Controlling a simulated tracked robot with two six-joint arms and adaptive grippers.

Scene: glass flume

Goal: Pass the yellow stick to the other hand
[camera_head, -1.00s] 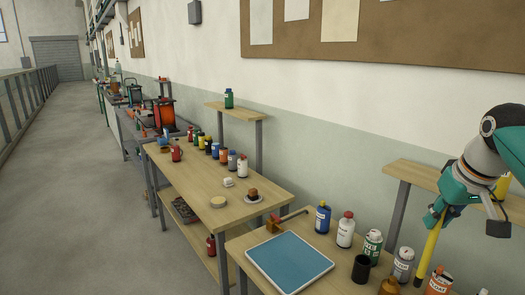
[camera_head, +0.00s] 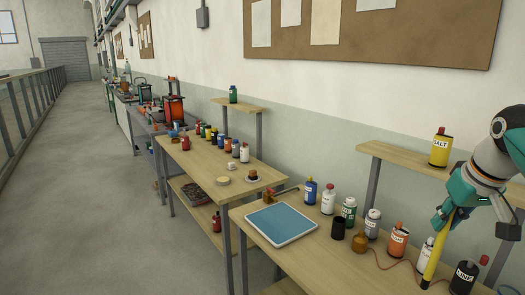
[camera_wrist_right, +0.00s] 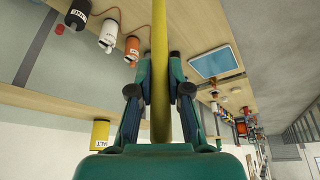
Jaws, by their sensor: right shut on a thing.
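The yellow stick (camera_head: 436,250) hangs tilted from my right gripper (camera_head: 447,211) at the right of the head view. Its lower end is in front of the bottles on the near table. In the right wrist view the stick (camera_wrist_right: 159,60) runs between the two fingers of my right gripper (camera_wrist_right: 160,90), which is shut on it. I cannot tell whether the stick's lower end touches the table. My left gripper is in neither view.
A yellow SALT can (camera_head: 440,148) stands on the raised shelf (camera_head: 400,156) behind. A walkway (camera_head: 90,200) lies clear at left.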

